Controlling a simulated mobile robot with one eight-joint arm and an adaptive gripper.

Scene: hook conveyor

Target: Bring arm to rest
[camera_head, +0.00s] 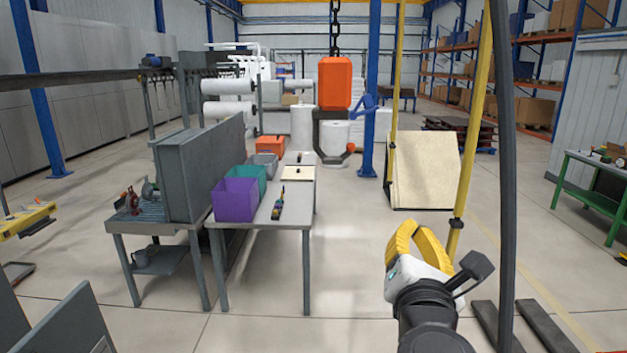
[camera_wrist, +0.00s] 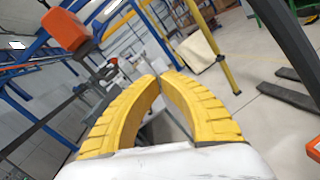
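My gripper (camera_head: 412,238) is at the lower right of the head view, with yellow curved fingers on a white body. It is raised in open space to the right of the tables. In the wrist view the tips of its fingers (camera_wrist: 160,77) come together or nearly so, with a narrow gap between their lower parts. Nothing is held between them. The dark end of my arm shows below the gripper in the head view.
A grey table (camera_head: 298,208) holds a purple bin (camera_head: 235,200), a teal bin (camera_head: 249,174) and small items. An orange hook block (camera_head: 334,83) hangs on a chain beyond. A yellow post (camera_head: 472,125) and a dark hose (camera_head: 504,170) stand near my gripper. Floor between table and gripper is clear.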

